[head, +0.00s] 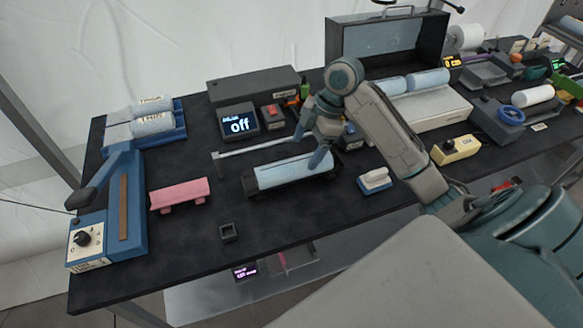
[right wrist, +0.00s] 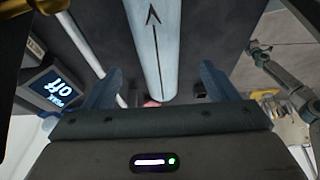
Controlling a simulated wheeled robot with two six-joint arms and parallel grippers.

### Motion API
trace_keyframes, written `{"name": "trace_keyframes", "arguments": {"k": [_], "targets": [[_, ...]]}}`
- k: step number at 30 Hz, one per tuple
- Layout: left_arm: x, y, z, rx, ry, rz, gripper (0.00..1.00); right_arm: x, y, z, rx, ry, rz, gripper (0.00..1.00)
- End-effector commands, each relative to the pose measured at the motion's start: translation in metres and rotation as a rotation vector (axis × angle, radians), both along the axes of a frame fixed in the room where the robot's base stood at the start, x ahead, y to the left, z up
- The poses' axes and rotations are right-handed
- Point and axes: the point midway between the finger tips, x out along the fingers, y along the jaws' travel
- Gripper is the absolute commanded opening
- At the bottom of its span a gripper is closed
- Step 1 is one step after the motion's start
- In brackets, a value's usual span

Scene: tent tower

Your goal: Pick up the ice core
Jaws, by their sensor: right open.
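The ice core (head: 290,172) is a pale blue cylinder lying in a dark cradle (head: 250,187) at the middle of the table. In the right wrist view the core (right wrist: 155,45) shows a black arrow along its top and lies between the two fingers. My right gripper (head: 318,150) is at the core's right end in the head view. Its blue-grey fingers are apart, one on each side of the core in the right wrist view (right wrist: 162,88); I cannot tell whether they touch it. My left gripper is not in view.
A metal bar (head: 260,147) lies just behind the cradle, near a display (head: 239,122) reading "off". A pink block (head: 179,194) and a blue lever device (head: 125,200) stand left. A white-topped block (head: 374,181) stands right. Other cores lie in a blue tray (head: 182,135). The front middle is mostly clear.

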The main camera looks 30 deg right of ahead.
Motion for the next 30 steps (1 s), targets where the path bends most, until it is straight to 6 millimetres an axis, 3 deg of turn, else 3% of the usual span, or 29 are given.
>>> {"name": "trace_keyframes", "arguments": {"k": [21,28,30], "targets": [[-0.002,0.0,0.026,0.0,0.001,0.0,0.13,0.012,0.032,-0.07,0.001,0.001,-0.001,0.8],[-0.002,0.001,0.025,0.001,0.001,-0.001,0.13,0.012,0.032,-0.073,-0.001,-0.001,0.0,0.8],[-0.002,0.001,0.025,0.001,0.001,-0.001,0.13,0.012,0.032,-0.073,-0.001,-0.001,0.0,0.7]]}}
